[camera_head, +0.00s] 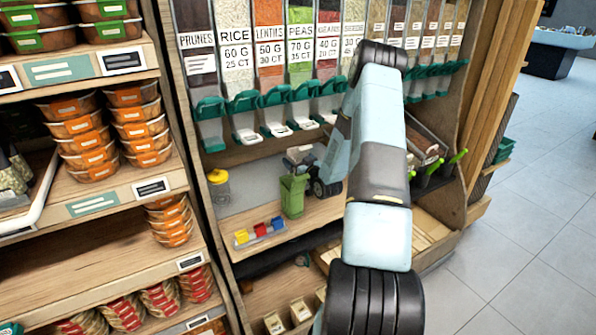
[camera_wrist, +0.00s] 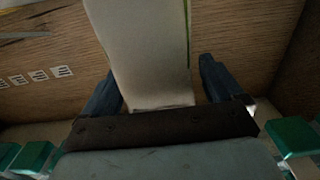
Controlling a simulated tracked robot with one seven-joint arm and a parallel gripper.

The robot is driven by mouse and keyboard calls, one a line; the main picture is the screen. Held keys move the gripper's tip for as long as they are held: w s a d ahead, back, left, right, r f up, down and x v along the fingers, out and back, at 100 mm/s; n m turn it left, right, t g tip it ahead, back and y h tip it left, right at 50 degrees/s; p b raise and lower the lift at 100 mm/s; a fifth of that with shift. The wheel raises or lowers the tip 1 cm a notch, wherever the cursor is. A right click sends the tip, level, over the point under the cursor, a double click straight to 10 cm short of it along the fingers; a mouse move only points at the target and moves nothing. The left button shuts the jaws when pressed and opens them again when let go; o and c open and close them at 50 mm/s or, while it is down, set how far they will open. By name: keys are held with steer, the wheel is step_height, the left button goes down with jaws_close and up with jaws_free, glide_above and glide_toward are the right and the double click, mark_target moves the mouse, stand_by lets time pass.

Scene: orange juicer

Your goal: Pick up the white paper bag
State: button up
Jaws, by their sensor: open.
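A pale, off-white bag-like object (camera_wrist: 145,45), which looks like the white paper bag, stretches from the top of the wrist view down between the fingers of my gripper (camera_wrist: 158,72). The two dark fingers are open, one on each side of it, with a visible gap at the right finger; contact at the left cannot be told. In the head view my arm covers much of the area. A small pale shape (camera_head: 299,154) shows beside the arm's end above the wooden shelf; whether it is the bag is unclear. The fingers are not clear there.
A green bin (camera_head: 293,196), a yellow-lidded jar (camera_head: 218,187) and a tray of coloured blocks (camera_head: 260,232) stand on the shelf (camera_head: 240,217). Food dispensers with teal spouts (camera_head: 243,103) hang above. Shelves of orange tubs (camera_head: 85,140) stand left. Open floor (camera_head: 530,240) lies right.

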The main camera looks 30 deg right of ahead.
steer(key=shift+w, duration=0.5)
steer(key=shift+c, duration=0.4)
steer(key=shift+r, duration=0.1)
jaws_close()
